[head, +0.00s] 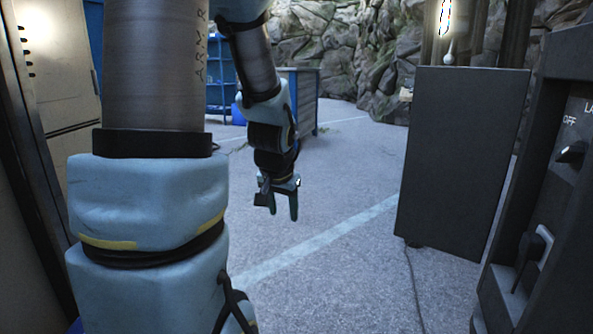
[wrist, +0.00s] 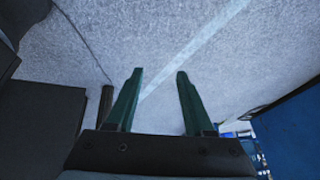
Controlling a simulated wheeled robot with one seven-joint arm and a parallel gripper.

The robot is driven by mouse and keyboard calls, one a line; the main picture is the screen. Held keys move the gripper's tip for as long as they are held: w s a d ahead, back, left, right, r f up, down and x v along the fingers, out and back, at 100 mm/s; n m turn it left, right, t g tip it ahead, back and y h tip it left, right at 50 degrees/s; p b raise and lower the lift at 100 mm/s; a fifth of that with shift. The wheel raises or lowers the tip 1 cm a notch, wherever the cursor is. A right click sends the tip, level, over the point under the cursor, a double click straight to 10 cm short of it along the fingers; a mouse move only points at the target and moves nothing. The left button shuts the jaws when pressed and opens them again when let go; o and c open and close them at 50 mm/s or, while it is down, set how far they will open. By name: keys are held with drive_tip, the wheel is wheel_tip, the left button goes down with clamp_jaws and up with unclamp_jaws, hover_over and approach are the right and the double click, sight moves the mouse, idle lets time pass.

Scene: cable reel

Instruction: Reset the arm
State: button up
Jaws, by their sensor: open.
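My arm stands large in the left half of the head view and bends down to my gripper (head: 283,207), which hangs over the open floor with its fingers pointing down. In the wrist view my gripper (wrist: 154,95) shows two dark green fingers spread apart with nothing between them. Only grey floor (wrist: 230,75) with a pale painted line shows beyond the fingertips. No object touches the gripper.
A dark box-like cabinet (head: 460,160) stands right of the gripper, with a cable (head: 414,285) on the floor below it. A panel with an OFF switch (head: 571,152) is at the far right. A blue-sided cabinet (head: 300,100) stands behind, before a rock wall (head: 350,45). The middle floor is clear.

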drive_tip(key=s+a+f+n+g, duration=0.2)
drive_tip(key=s+a+n+g, duration=0.15)
drive_tip(key=s, duration=0.75)
wheel_tip(320, 180, up, 26)
drive_tip(key=p, duration=2.6)
drive_tip(key=shift+w, duration=0.25)
